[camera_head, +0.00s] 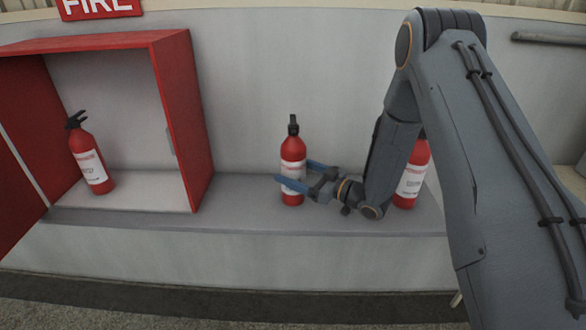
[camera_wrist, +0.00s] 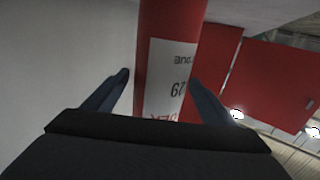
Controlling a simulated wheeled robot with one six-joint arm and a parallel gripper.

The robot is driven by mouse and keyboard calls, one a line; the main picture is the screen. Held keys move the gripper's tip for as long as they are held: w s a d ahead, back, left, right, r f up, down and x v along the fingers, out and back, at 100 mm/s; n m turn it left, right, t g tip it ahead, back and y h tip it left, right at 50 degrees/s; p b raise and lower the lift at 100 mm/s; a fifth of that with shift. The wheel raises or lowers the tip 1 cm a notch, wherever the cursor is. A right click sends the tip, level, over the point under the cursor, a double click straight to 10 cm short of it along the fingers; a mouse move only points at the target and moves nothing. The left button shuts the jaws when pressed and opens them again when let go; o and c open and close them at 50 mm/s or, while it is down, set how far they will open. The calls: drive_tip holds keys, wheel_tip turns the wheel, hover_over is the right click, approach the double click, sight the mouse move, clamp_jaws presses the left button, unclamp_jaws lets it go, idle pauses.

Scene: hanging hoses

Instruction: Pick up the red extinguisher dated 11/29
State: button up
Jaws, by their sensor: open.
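A red extinguisher (camera_head: 293,150) with a black top and a white label stands upright on the grey ledge, in the middle of the head view. My gripper (camera_head: 294,171) is open, its blue fingers on either side of this extinguisher at label height.
A second extinguisher (camera_head: 87,152) leans inside the open red cabinet (camera_head: 181,120) at left. A third extinguisher (camera_head: 412,178) stands at right, partly hidden behind my arm. The ledge (camera_head: 245,208) between cabinet and middle extinguisher is clear. A wall stands close behind.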

drive_tip(key=shift+w+a, duration=0.2)
drive_tip(key=shift+a, duration=0.05)
drive_tip(key=shift+c, duration=0.5)
drive_tip(key=c, duration=1.8)
clamp_jaws()
drive_tip(key=shift+r, duration=0.1)
